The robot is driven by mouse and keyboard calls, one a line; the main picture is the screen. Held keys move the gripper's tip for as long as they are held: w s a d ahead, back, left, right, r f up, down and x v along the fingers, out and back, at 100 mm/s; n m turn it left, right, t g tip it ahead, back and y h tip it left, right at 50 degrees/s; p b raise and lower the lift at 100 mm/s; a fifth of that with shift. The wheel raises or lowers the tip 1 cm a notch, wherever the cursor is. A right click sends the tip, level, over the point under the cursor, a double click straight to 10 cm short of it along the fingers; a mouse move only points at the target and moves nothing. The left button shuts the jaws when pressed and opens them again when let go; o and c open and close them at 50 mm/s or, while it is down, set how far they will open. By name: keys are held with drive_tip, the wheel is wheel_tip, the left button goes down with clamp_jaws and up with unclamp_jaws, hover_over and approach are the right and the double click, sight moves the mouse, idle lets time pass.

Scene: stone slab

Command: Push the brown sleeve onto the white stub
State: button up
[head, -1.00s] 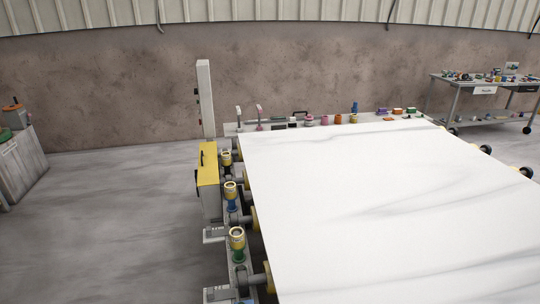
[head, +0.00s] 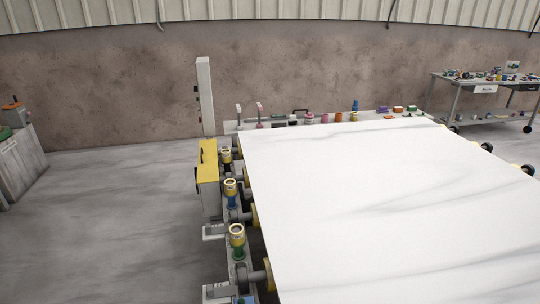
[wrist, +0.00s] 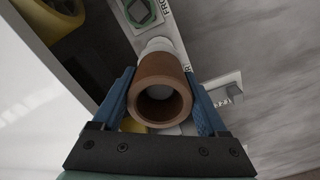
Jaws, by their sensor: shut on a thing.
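In the wrist view, the brown sleeve (wrist: 160,67) is a short thick-walled tube with its open end facing the camera. My gripper (wrist: 160,77) is shut on it, with one blue finger on each side. A white round part, likely the white stub (wrist: 157,45), shows just beyond the far end of the sleeve, roughly in line with it. Something pale also shows inside the bore. The sleeve hides the meeting place, so I cannot tell whether it is around the stub or only in front of it. My gripper is not visible in the head view.
A white slab (head: 385,205) lies on rollers and fills the right of the head view. Yellow-topped fittings (head: 236,231) line its left edge near a yellow box (head: 207,165). A tool cart (head: 485,88) stands back right. Floor on the left is open.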

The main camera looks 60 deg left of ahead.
drive_tip(key=shift+f+b, duration=0.7)
drive_tip(key=shift+f, duration=0.3)
drive_tip(key=o, duration=1.4)
drive_tip(key=shift+c, duration=0.2)
drive_tip(key=shift+r, duration=0.1)
wheel_tip(320, 180, up, 13)
drive_tip(key=shift+p, duration=0.4)
